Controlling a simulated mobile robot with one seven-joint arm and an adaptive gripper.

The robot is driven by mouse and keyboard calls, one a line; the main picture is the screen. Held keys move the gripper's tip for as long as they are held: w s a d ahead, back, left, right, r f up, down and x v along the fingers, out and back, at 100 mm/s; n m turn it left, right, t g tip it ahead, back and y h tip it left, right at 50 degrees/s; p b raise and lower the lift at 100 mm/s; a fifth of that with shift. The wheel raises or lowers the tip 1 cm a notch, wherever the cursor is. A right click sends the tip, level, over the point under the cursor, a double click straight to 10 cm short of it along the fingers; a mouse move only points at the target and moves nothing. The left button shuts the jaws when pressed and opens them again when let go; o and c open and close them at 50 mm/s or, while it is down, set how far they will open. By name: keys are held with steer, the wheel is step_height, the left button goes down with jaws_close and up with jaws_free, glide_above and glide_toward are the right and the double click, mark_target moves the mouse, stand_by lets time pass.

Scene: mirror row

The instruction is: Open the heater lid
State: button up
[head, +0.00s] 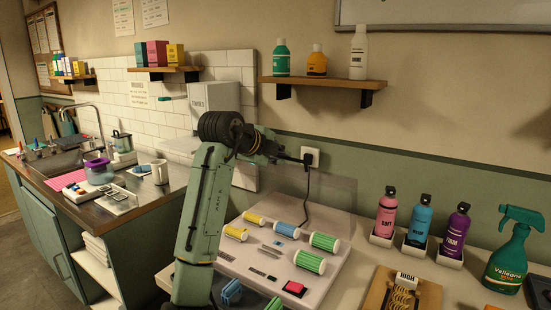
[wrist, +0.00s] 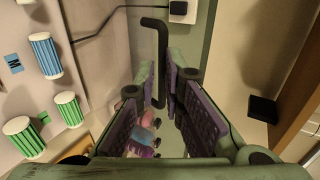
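The roller heater is a pale box (head: 235,262) on the counter, with yellow, blue and green rollers on its top. A faint greyish see-through panel, which looks like its lid (head: 345,190), stands up at its back against the wall. My gripper (head: 278,152) is up by the wall, above the heater's back edge, partly hidden by my own arm. In the wrist view my gripper (wrist: 163,75) has its purple-padded fingers apart. A dark bent bar, seemingly the lid's handle (wrist: 161,50), runs between them. I cannot tell whether a pad touches it.
A wall socket with a plug (head: 310,157) and cord is close to my gripper. A shelf (head: 325,82) with bottles is above. Pink (head: 387,215), blue (head: 419,225) and purple (head: 456,230) bottles and a green sprayer (head: 512,250) stand to the right.

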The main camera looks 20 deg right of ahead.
steer(key=o, duration=0.4)
steer(key=shift+d+f, duration=0.1)
steer(key=shift+c, duration=0.2)
steer(key=v, duration=1.2)
steer(key=shift+f, duration=0.1)
steer(key=shift+c, duration=0.4)
